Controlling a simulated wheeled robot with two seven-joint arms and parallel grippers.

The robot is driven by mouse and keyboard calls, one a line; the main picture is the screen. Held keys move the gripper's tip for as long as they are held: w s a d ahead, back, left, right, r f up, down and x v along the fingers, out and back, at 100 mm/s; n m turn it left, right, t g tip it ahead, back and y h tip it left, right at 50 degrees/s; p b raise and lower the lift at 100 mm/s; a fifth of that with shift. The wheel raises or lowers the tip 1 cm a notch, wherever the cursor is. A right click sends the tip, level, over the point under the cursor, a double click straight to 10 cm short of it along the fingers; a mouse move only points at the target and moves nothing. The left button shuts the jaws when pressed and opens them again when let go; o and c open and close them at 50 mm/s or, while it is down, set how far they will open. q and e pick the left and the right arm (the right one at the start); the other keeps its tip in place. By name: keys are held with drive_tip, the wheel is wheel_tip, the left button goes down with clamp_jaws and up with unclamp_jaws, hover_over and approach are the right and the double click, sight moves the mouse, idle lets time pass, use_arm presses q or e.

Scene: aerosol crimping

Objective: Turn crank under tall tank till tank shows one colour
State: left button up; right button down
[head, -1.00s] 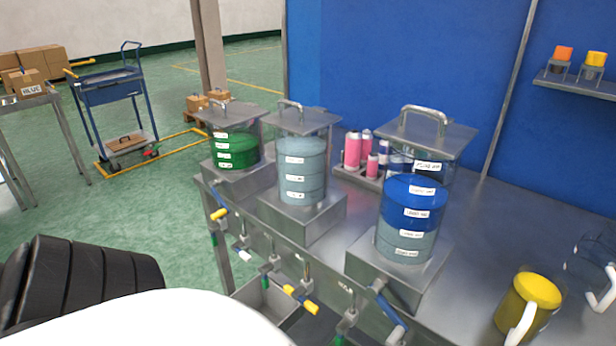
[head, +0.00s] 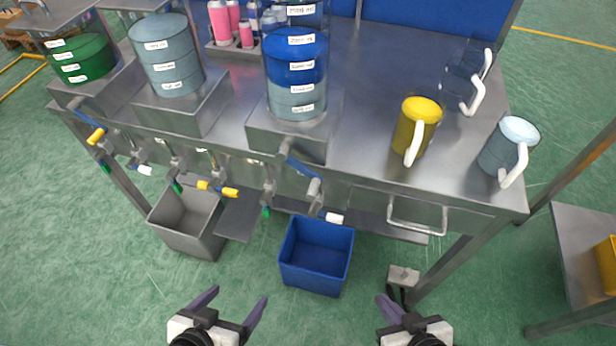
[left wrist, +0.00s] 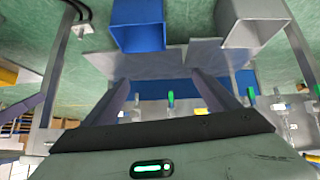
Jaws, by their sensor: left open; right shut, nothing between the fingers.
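The tall tank (head: 296,72) stands on a metal base at the bench's front edge. It shows a blue layer above a grey-blue layer, with several white labels; its top is cut off in the head view. A crank (head: 300,167) with a blue arm slants down to the right from the front of its base. My left gripper (head: 228,304) is open and empty, low in front of the bench and apart from the crank. Its spread fingers also show in the left wrist view (left wrist: 163,84). My right gripper (head: 392,310) is shut and empty, low and further right.
A grey-blue tank (head: 167,58) and a green tank (head: 82,60) stand to the left. A yellow jug (head: 416,127) and a grey-blue jug (head: 508,147) stand right.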

sight(313, 187)
use_arm(q)
drive_tip(key=shift+a, duration=0.15)
